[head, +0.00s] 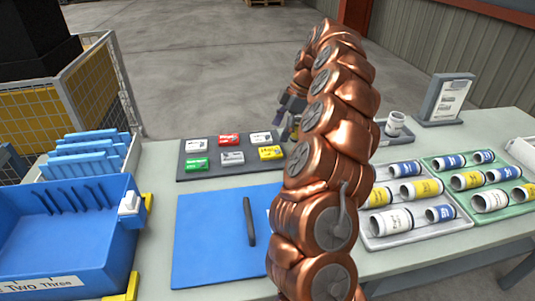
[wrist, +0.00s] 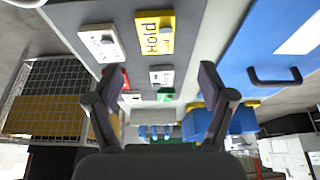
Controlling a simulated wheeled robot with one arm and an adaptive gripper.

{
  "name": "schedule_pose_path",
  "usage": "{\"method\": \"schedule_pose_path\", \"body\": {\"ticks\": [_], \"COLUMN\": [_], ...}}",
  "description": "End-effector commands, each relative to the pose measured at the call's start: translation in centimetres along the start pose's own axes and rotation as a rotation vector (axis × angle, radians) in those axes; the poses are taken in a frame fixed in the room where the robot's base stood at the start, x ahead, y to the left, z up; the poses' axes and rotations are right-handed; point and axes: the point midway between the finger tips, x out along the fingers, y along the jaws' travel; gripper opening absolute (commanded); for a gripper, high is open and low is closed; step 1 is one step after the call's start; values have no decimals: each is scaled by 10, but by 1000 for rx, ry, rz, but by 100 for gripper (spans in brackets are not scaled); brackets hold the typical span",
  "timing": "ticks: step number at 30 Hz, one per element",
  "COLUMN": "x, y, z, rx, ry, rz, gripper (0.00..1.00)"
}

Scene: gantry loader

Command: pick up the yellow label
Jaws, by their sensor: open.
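The yellow label (head: 270,153) lies at the right end of the near row on a dark board (head: 212,172). In the wrist view the yellow label (wrist: 155,33) is near the top, a flat block with dark lettering. My gripper (head: 291,118) is partly hidden by my arm in the head view, close to the board's right side. In the wrist view my gripper (wrist: 157,82) is open with nothing between its fingers. The yellow label appears beyond the fingertips and apart from them.
A red label (head: 229,139), a green label (head: 196,164) and several white ones share the board. A blue mat (head: 205,235) with a dark handle lies in front. A blue bin (head: 70,235) stands left. Trays of cylinders (head: 415,235) stand right.

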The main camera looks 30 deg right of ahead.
Motion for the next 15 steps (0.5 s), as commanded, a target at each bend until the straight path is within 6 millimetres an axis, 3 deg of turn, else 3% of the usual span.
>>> {"method": "schedule_pose_path", "body": {"ticks": [15], "x": [28], "y": [2], "z": [6], "rx": [-6], "ry": [-1], "rz": [3], "gripper": [81]}}
